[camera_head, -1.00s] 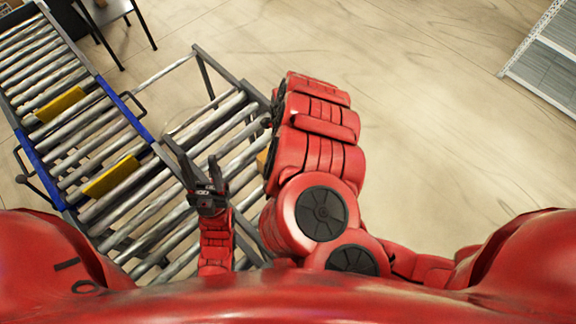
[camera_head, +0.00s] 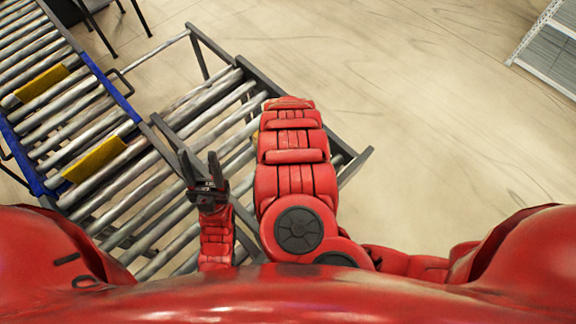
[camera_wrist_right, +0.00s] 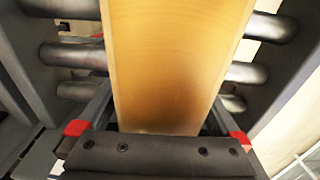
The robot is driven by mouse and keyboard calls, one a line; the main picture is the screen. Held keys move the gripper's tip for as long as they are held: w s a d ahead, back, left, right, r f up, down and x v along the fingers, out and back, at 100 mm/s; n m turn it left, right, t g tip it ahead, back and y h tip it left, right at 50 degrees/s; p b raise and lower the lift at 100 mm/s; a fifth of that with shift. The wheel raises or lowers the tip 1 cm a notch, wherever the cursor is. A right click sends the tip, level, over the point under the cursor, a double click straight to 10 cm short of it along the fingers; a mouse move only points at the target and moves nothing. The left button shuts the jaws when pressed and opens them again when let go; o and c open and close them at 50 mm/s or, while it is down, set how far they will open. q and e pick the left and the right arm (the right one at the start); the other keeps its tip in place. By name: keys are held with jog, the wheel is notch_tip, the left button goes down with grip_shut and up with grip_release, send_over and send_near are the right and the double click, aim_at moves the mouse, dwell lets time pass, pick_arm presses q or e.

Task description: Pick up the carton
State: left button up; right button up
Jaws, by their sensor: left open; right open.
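A plain tan-yellow carton (camera_wrist_right: 175,60) fills the middle of the right wrist view, above metal rollers. My right gripper (camera_wrist_right: 160,112) is open, with its fingers on either side of the carton's near end. I cannot tell whether they touch it. In the head view my right arm hides the right gripper and nearly all of the carton; only a small tan sliver shows at the arm's left edge. My left gripper (camera_head: 199,162) is open and empty, pointing forward above the rollers.
A roller conveyor (camera_head: 168,180) with grey side rails runs beneath both arms. A blue-framed roller section (camera_head: 85,62) with yellow plates (camera_head: 95,158) joins it on the left. White shelving (camera_head: 550,45) stands far right. The floor (camera_head: 420,120) between is clear.

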jog(key=shift+f, duration=0.45)
grip_shut()
